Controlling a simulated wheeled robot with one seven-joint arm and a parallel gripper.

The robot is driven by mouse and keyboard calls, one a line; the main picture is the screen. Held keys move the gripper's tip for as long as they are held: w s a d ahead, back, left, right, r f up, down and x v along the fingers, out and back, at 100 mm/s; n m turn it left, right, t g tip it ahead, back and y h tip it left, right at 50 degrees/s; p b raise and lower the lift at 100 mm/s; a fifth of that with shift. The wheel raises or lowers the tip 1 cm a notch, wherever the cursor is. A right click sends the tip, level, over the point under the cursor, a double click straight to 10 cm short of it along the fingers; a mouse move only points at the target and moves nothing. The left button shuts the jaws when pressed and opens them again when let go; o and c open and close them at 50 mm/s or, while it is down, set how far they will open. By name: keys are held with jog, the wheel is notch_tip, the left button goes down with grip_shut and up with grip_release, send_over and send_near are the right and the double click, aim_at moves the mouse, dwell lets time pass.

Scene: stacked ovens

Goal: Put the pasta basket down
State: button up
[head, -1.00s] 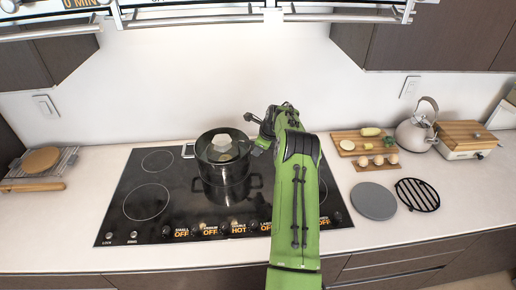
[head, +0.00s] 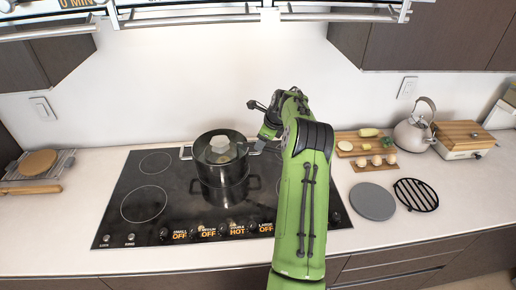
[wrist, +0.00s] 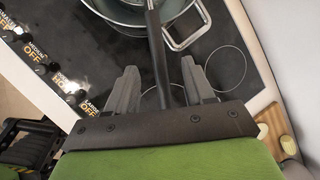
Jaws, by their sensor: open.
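A dark pot (head: 222,180) with metal side handles stands on the black cooktop in the head view. The pasta basket (head: 218,150) appears to sit inside the pot, with something pale in it; how it rests there is hard to make out. In the wrist view the pot's rim and a metal handle show at the top. A long black handle (wrist: 156,45), seemingly the basket's, runs from the pot down between my fingers. My gripper (wrist: 159,68) is open, with one finger on either side of this handle. In the head view my gripper (head: 262,140) is at the pot's right side, partly hidden.
The black cooktop (head: 145,225) has free burner areas left of the pot. To the right are a grey disc (head: 372,201), a black round rack (head: 416,196), boards with food (head: 360,148) and a kettle (head: 413,132). A rack with a board (head: 38,162) is at far left.

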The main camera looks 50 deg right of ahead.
jog(key=v, duration=0.5)
jog(key=s+a+r+n, duration=0.1)
jog(key=a+r+n, duration=0.35)
jog(key=a, duration=0.45)
jog(key=s+a+r+n, duration=0.1)
jog(key=a+r+n, duration=0.35)
jog(key=a, duration=0.35)
jog(key=s+a+r+n, duration=0.1)
jog(key=a+r+n, duration=0.35)
jog(key=a, duration=0.45)
jog(key=s+a+f+n, duration=0.1)
jog(key=s+a+n, duration=0.6)
jog(key=s, duration=0.4)
jog(key=s+a+f+n, duration=0.2)
jog(key=s+a+n, duration=0.5)
jog(key=s+n, duration=0.3)
jog(key=shift+s+f+t, duration=0.3)
jog(key=shift+s, duration=0.15)
jog(key=shift+a+n, duration=0.15)
jog(key=shift+n, duration=0.1)
notch_tip(320, 180, down, 3)
jog(key=b, duration=0.3)
jog(key=shift+f, duration=0.2)
